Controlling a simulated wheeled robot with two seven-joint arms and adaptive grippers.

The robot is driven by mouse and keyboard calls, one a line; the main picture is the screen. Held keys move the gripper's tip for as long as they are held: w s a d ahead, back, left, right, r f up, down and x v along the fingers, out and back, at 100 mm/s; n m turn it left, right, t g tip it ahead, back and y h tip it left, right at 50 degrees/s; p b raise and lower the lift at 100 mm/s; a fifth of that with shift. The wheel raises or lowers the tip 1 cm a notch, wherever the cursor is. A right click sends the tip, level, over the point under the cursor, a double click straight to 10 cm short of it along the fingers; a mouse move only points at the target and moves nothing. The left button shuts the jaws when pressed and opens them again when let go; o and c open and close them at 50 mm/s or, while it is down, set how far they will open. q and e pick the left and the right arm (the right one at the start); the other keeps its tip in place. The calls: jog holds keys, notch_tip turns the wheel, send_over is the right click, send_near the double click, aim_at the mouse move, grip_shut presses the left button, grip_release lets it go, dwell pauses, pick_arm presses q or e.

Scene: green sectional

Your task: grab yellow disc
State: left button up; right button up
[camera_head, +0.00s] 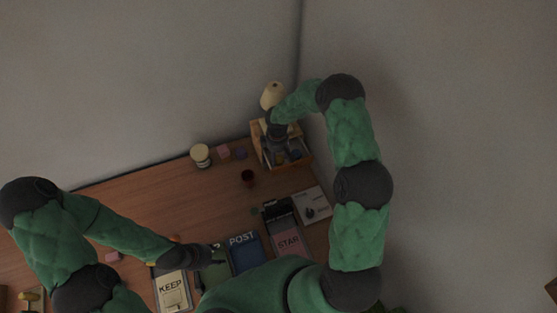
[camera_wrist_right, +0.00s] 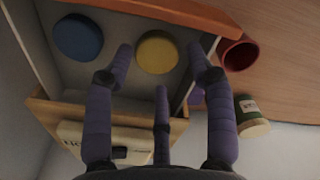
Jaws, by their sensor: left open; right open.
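The yellow disc (camera_wrist_right: 157,52) lies flat in an open grey-lined drawer (camera_wrist_right: 112,24), beside a blue disc (camera_wrist_right: 78,37). My right gripper (camera_wrist_right: 160,60) is open above the drawer, its fingers spread with the yellow disc between the two outer tips. The fingers look empty; I cannot tell whether they touch the disc. In the head view, my right gripper (camera_head: 282,150) reaches down into the drawer of the small wooden cabinet (camera_head: 258,140) and hides much of its inside. My left gripper (camera_head: 210,256) is open, low over the front of the desk by the labelled trays.
A red cup (camera_wrist_right: 240,54) and a jar (camera_wrist_right: 252,117) stand beside the drawer. A lamp (camera_head: 271,95) is behind the cabinet. The KEEP tray (camera_head: 172,291), POST tray (camera_head: 246,252) and STAR tray (camera_head: 287,240) lie in front. The desk's middle (camera_head: 190,205) is clear.

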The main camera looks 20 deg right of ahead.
notch_tip(320, 180, down, 2)
jog(key=shift+w, duration=0.1)
jog(key=c, duration=0.6)
jog(key=shift+r, duration=0.1)
